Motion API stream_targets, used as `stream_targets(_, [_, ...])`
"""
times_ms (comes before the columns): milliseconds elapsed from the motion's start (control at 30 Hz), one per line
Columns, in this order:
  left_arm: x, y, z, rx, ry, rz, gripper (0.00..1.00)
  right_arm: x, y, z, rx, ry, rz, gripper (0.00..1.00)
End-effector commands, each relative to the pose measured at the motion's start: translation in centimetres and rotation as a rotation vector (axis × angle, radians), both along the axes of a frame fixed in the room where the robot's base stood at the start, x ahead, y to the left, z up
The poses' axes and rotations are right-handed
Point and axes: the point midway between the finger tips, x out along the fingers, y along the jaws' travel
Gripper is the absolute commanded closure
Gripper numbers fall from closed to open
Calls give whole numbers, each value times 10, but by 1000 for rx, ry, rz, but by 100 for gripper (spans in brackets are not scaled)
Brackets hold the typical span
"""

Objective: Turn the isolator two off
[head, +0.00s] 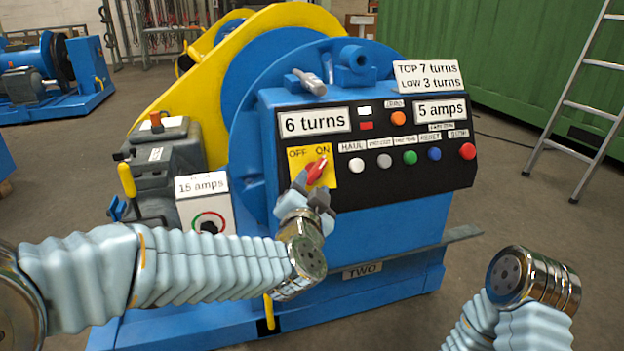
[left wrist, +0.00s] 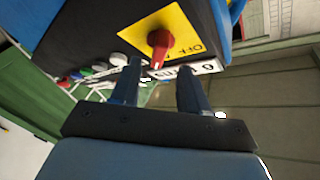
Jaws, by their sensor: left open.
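The isolator is a red rotary knob (head: 317,168) on a yellow plate (head: 296,169) marked OFF at the left and ON at the right. The knob is tilted, its upper end toward ON. It sits on the black panel of the blue machine labelled TWO (head: 362,270). My left gripper (head: 312,187) is open just in front of and below the knob, partly covering the plate's lower part. In the left wrist view the red knob (left wrist: 158,42) shows beyond the two open fingers (left wrist: 160,85), with nothing between them. My right gripper is out of view.
Coloured push buttons (head: 410,157) line the panel right of the knob. A "6 turns" display (head: 314,121) is above it. A grey box with a "15 amps" sign (head: 202,184) stands left. A ladder (head: 580,100) leans at the far right.

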Motion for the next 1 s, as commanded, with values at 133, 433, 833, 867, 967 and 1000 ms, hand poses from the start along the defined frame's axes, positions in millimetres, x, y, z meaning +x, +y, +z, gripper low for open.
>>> stream_targets(133, [28,-3,-1,0,1,0,55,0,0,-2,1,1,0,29])
stream_targets(433, [50,-6,0,0,1,-2,55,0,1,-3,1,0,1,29])
stream_targets(833, [50,-6,0,0,1,-2,84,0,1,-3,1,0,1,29])
stream_targets(867, [50,-5,0,0,1,-2,89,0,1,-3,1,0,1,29])
stream_targets(967, [50,-6,0,0,1,-2,100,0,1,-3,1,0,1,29])
stream_targets(1000, [49,-6,0,0,1,-2,100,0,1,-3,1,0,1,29])
